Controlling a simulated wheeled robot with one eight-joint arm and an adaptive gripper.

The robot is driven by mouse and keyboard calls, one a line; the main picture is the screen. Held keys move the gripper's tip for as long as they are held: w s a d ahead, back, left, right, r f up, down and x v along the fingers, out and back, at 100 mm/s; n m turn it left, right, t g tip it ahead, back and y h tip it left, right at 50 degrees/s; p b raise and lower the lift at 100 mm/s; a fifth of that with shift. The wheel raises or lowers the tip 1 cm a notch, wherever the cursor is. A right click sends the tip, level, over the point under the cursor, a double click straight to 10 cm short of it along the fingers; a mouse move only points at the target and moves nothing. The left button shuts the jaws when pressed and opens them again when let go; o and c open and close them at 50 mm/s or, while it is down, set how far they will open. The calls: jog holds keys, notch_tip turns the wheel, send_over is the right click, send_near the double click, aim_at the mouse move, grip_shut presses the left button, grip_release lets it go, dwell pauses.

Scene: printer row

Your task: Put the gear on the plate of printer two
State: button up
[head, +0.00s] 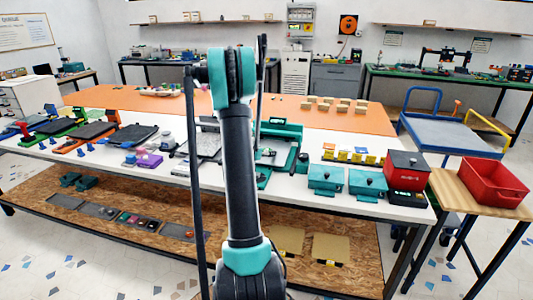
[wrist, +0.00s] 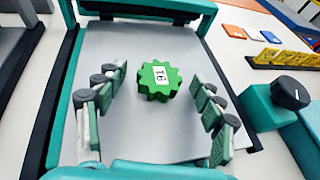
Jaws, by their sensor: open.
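A green gear (wrist: 158,82) with a white label and dark digits lies on the grey plate (wrist: 130,50) of a teal-framed printer in the wrist view. My gripper (wrist: 158,76) is open, with one finger to the left of the gear and one to the right. Gaps show between the fingers and the gear. In the head view the teal printer (head: 280,131) stands just right of my arm. My arm hides the gear and my gripper there. I cannot read a number on this printer.
More printers with dark plates (head: 133,137) stand to the left on the white table. Teal boxes with dark knobs (head: 326,178) and a row of yellow pieces (head: 350,157) are to the right. A red bin (head: 492,182) sits on a side stand.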

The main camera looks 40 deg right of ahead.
jog(key=c, duration=1)
jog(key=shift+r, duration=0.1)
